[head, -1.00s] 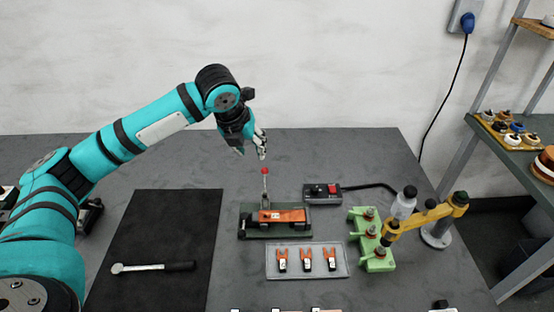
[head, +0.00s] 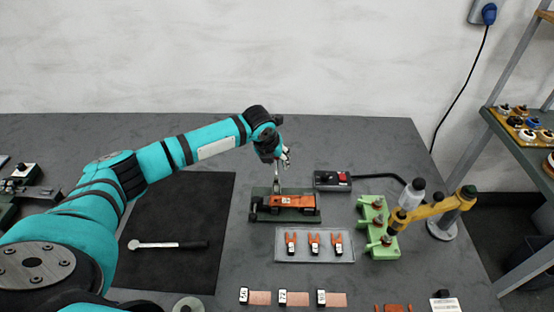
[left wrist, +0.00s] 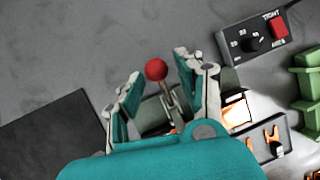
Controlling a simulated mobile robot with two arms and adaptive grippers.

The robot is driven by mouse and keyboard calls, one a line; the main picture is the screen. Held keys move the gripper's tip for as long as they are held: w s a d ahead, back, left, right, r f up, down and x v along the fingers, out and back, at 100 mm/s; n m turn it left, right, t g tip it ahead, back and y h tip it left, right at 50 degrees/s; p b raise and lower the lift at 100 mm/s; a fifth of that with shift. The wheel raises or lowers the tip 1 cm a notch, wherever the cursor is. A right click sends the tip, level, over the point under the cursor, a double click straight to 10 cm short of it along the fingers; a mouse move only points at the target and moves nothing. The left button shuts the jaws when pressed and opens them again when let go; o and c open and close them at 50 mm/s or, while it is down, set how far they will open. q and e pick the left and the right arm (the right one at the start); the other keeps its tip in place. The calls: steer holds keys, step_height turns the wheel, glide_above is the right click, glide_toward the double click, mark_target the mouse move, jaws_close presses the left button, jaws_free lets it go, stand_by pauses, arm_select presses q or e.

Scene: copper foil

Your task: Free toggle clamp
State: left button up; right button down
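The toggle clamp stands on a dark green base (head: 262,216), with an orange block (head: 290,201) lying on it. Its metal lever stands up at the back in the head view. The lever's red ball knob (left wrist: 156,69) shows in the left wrist view, between the fingers; in the head view the gripper hides it. My left gripper (head: 284,157) is at the top of the lever. In the left wrist view its two fingers stand apart on either side of the knob, with visible gaps. My right gripper is in neither view.
A black control box (head: 326,181) with a red switch stands right of the clamp. A clear tray (head: 282,254) with orange forked pieces lies in front. A green fixture (head: 372,212) and yellow arm (head: 430,210) stand right. A wrench (head: 165,244) lies on the black mat (head: 205,195).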

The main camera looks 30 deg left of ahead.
arm_select(q)
steer(key=shift+w+f, duration=0.25)
steer(key=shift+f, duration=0.25)
jaws_close()
